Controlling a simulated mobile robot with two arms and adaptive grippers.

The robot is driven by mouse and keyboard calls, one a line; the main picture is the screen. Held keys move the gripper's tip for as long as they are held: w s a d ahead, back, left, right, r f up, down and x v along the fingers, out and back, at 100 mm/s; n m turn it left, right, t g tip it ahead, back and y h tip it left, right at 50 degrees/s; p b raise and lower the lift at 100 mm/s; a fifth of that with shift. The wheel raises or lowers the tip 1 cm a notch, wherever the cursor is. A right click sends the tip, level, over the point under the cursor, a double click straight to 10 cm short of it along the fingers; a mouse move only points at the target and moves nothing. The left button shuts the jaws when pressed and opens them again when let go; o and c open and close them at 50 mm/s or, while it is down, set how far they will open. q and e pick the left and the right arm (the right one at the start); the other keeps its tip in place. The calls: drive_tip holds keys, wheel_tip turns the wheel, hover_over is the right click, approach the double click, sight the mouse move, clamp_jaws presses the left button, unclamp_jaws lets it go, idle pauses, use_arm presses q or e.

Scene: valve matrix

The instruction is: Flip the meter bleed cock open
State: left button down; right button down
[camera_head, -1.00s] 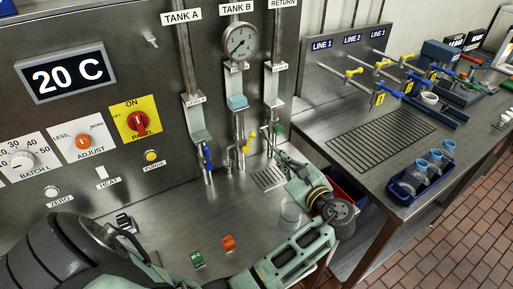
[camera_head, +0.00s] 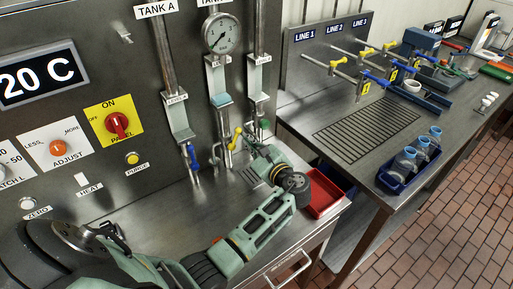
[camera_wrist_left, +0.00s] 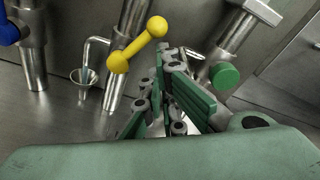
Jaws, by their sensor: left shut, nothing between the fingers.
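A cock with a yellow bar handle (camera_head: 235,139) sits low on the middle pipe, below the round gauge (camera_head: 222,32). No label on it is readable, so I take it as the meter bleed cock. In the left wrist view the yellow handle (camera_wrist_left: 139,45) lies tilted across its steel pipe, with a bent spout and small cup (camera_wrist_left: 84,77) to its left. My left gripper (camera_head: 248,137) is shut and empty, just right of the handle; its green-padded fingers (camera_wrist_left: 166,68) appear apart from it. My right gripper is not in view.
A blue-handled cock (camera_head: 191,156) stands on the left pipe, and a green knob (camera_wrist_left: 225,76) is close right of my fingers. A red bin (camera_head: 322,195) is at the bench's right end. The right bench holds a blue bottle tray (camera_head: 397,184).

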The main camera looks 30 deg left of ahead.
use_arm(q)
drive_tip(key=shift+w+a, duration=0.15)
drive_tip(key=shift+a, duration=0.1)
drive_tip(key=shift+s+a+r+n+p, duration=0.1)
drive_tip(key=shift+s+r+n+p, duration=0.1)
drive_tip(key=shift+r+n+p, duration=0.25)
drive_tip(key=shift+s+a+r+n+p, duration=0.15)
drive_tip(key=shift+r+n+p, duration=0.1)
drive_tip(key=shift+r+p, duration=0.3)
drive_tip(key=shift+d+f, duration=0.1)
drive_tip(key=shift+f, duration=0.05)
